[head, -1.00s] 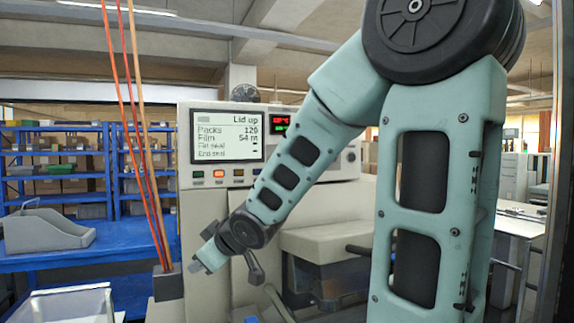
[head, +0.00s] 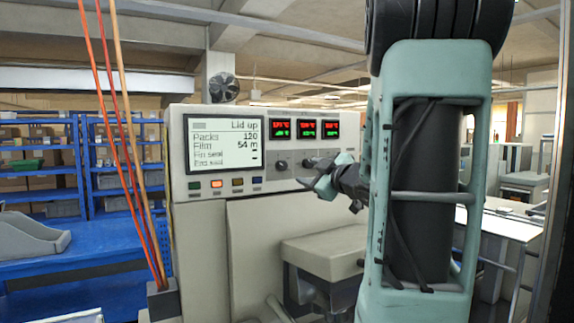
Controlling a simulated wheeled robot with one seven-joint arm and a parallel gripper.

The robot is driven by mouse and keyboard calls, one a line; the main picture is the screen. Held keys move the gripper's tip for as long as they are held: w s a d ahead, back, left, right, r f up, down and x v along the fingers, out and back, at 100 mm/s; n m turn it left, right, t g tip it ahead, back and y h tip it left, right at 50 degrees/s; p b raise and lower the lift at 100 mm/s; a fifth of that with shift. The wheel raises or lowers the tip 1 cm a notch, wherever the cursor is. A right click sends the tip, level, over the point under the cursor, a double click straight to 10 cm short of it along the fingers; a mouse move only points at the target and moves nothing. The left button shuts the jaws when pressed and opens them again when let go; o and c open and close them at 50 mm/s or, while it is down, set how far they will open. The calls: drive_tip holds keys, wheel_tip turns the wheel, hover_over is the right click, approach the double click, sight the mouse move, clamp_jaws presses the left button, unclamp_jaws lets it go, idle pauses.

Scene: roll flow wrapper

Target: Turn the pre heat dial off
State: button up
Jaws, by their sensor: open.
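The control panel (head: 260,180) is the pale upper front of the wrapper. A dark round dial (head: 281,165) sits below the left red-and-green display (head: 281,128). My gripper (head: 314,184) is open and empty in front of the panel, right of and below the left dial. I cannot tell whether it touches the panel.
A screen (head: 224,143) reads "Lid up", packs 120, film 54 m. Small coloured buttons (head: 217,184) sit under it. Orange and red cords (head: 128,150) hang at left. A blue table (head: 80,260) and blue shelving stand at left. A pale cover (head: 322,250) juts out below my gripper.

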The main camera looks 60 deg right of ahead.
sight(284, 166)
drive_tip(key=p+x, duration=0.3)
drive_tip(key=x, duration=0.9)
drive_tip(key=c, duration=1)
